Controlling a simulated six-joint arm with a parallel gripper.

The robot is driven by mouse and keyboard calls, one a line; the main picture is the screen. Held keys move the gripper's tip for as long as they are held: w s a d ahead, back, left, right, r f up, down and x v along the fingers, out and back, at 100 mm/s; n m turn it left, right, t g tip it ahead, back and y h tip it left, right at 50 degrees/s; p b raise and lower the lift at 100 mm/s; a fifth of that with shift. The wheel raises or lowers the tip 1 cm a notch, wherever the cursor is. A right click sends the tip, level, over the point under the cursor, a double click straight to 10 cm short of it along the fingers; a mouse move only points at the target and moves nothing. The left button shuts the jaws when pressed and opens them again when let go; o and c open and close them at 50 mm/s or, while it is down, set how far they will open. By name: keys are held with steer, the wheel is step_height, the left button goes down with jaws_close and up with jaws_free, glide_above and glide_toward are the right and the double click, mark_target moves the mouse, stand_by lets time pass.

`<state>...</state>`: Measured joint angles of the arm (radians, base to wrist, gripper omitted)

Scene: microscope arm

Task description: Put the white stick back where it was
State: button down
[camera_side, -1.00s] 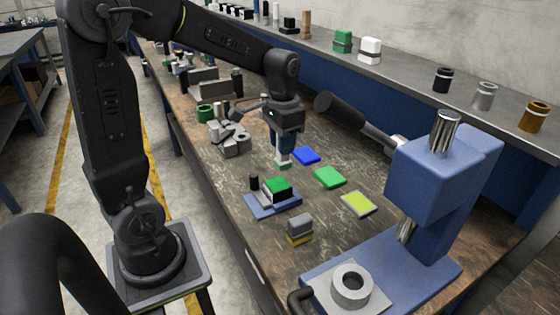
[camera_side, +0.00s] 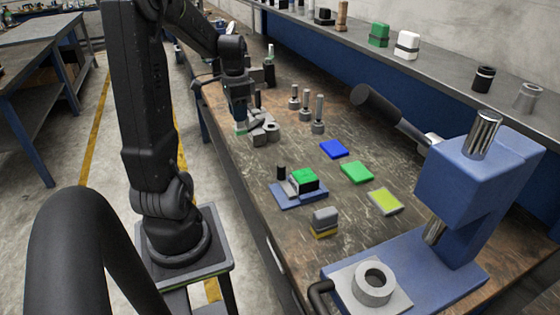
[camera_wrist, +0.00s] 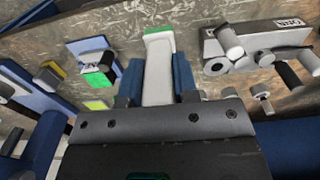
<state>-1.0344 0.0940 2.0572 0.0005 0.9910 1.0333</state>
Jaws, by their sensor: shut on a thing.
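My gripper (camera_side: 240,118) is shut on a white stick, its blue fingers on either side of it. In the wrist view the white stick (camera_wrist: 158,72) lies between the fingers (camera_wrist: 157,82) and points away from the palm, with a green edge at its far end. In the side view only its pale green-white lower tip (camera_side: 240,129) shows below the fingers, beside the grey metal fixture (camera_side: 262,134). I cannot tell whether the tip touches the bench.
A blue tray (camera_side: 299,196) with a green-topped block (camera_side: 303,178) stands nearer the front. Several upright metal pins (camera_side: 318,115) stand right of my gripper. Blue (camera_side: 333,149), green (camera_side: 356,172) and yellow-green (camera_side: 385,201) pads lie mid-bench.

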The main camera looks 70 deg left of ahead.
steer(key=shift+w+d+f, duration=0.75)
steer(key=shift+w+f, duration=0.95)
steer(key=shift+f, duration=0.1)
steer(key=shift+w+d+f, duration=0.75)
steer(key=shift+w+f, duration=1)
steer(key=shift+f, duration=0.1)
steer(key=shift+w+d+f, duration=0.75)
steer(key=shift+w+f, duration=0.95)
steer(key=shift+f, duration=0.1)
steer(key=shift+f, duration=0.1)
steer(key=c, duration=0.9)
jaws_free()
